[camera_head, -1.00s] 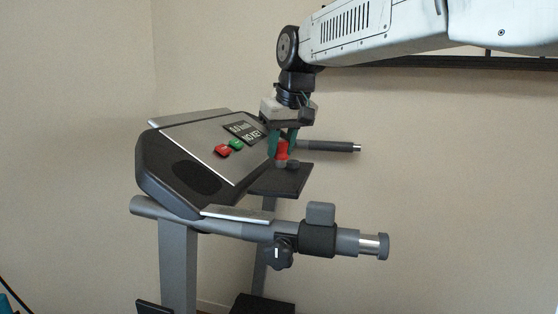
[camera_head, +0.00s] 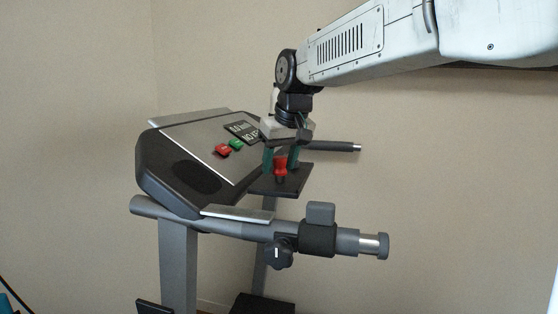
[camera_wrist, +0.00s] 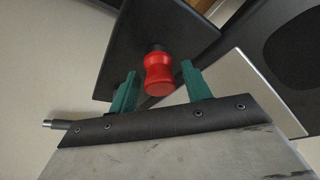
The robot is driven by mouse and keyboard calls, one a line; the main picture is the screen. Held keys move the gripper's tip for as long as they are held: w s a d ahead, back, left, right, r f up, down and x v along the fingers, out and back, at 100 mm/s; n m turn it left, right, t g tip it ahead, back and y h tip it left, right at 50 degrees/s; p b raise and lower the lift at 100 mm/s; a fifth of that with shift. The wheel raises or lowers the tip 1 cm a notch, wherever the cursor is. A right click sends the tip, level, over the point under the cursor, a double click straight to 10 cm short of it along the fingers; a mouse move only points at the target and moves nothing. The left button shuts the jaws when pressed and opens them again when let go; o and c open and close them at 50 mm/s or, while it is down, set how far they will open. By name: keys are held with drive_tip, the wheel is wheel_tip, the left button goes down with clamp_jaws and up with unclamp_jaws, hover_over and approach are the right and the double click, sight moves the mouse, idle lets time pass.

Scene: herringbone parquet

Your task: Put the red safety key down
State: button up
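The red safety key (camera_head: 281,164) stands upright, its dark lower end at the black shelf (camera_head: 262,186) beside the treadmill console. In the wrist view the red key (camera_wrist: 158,74) lies between my two green fingers, with a gap on each side. My gripper (camera_head: 281,163) points down around the key and is open. The black shelf (camera_wrist: 115,60) spreads beyond the fingertips in the wrist view. Exact contact between the key's lower end and the shelf is hard to see.
The treadmill console (camera_head: 185,165) carries a red button (camera_head: 222,150), a green button (camera_head: 236,144) and a display partly hidden by my gripper. A handrail with a dark clamp (camera_head: 318,238) runs in front. Another grey handle (camera_head: 335,146) sticks out behind. The wall side at right is clear.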

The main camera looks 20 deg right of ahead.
drive_tip(key=v, duration=1.2)
drive_tip(key=shift+r, duration=0.2)
idle(1.1)
